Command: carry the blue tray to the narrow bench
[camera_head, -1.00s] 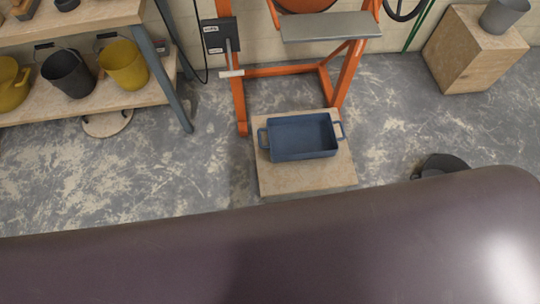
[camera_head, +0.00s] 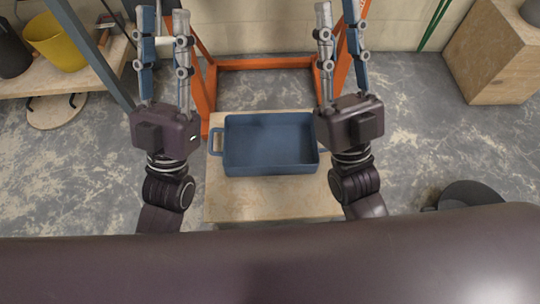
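The blue tray (camera_head: 270,145) is a rectangular, empty tray with a handle at each end. It sits on a low light-wood stand (camera_head: 270,207). Its left handle is in plain view; my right gripper and wrist mostly hide the right one. My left gripper (camera_head: 163,14) is open and empty, with its fingers pointing up the picture, left of the tray. My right gripper (camera_head: 339,8) is open and empty, fingers also pointing up, over the tray's right end. Neither visibly holds the tray. I cannot tell which surface is the narrow bench.
An orange metal frame (camera_head: 265,63) stands just behind the tray. A wooden shelf (camera_head: 95,78) with a yellow bucket (camera_head: 56,42) is at the left. A wooden block (camera_head: 492,55) stands at the upper right. A dark round object (camera_head: 470,194) lies on the floor at right.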

